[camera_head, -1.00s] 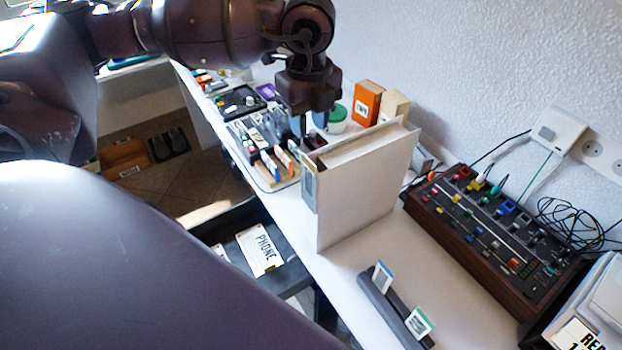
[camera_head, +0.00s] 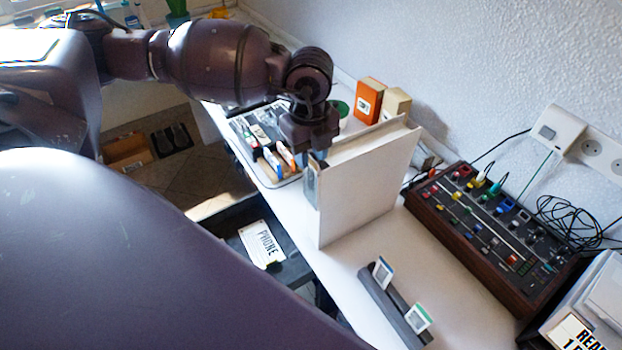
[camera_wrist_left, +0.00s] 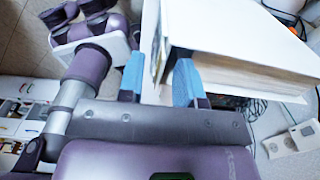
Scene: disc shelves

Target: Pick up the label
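A white binder-like box (camera_head: 362,190) stands upright on the white table, and a small grey-framed label (camera_head: 311,186) shows on its narrow left side. My left gripper (camera_head: 316,156) is at the upper end of that side, partly covering it. In the left wrist view, the blue fingertips of the left gripper (camera_wrist_left: 159,80) are apart, with the edge of the white box (camera_wrist_left: 235,28) between and beside them. I cannot tell whether either finger touches the label. Two small cards, one blue-edged (camera_head: 382,272) and one green-edged (camera_head: 418,318), stand in a dark grey holder (camera_head: 378,297). My right gripper is not in view.
A control panel with coloured knobs (camera_head: 490,232) stands at the right by the wall. An orange box (camera_head: 367,100) is behind the white box. A tray of small items (camera_head: 262,142) lies farther left. A PHONE card (camera_head: 262,244) lies below the table edge. Bare table surrounds the grey holder.

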